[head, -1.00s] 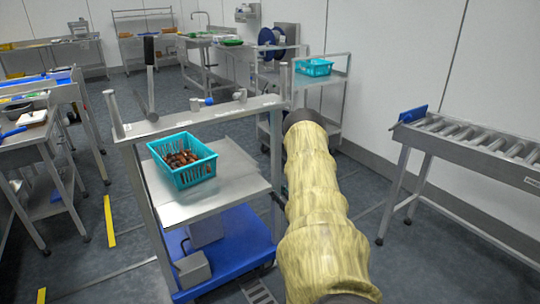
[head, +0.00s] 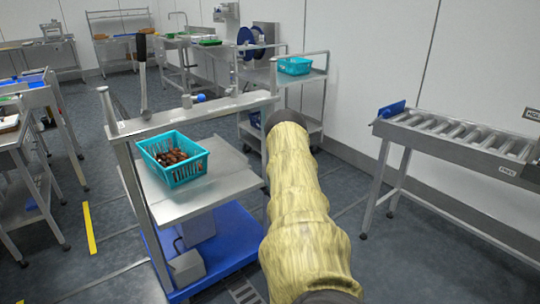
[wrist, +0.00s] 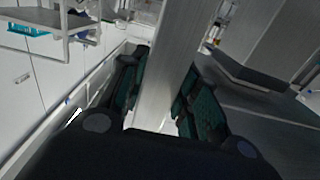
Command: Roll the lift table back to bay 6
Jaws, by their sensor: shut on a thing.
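The lift table (head: 222,178) has a steel top, a blue wheeled base (head: 235,232) and a raised steel frame with a crossbar (head: 215,109). A teal basket (head: 187,172) of brown dates stands upright on its top. In the wrist view my gripper (wrist: 167,68) has its green-padded fingers on both sides of a grey steel bar (wrist: 163,100) and is shut on it. In the head view my yellow-sleeved arm reaches to the frame's right side and hides the gripper. No bay 6 marking is readable.
A roller conveyor (head: 465,142) stands at the right. A steel cart (head: 318,75) with a teal basket (head: 294,66) is close behind the frame. Worktables (head: 22,140) line the left. Yellow floor tape (head: 89,228) lies left of the lift table, with bare floor around it.

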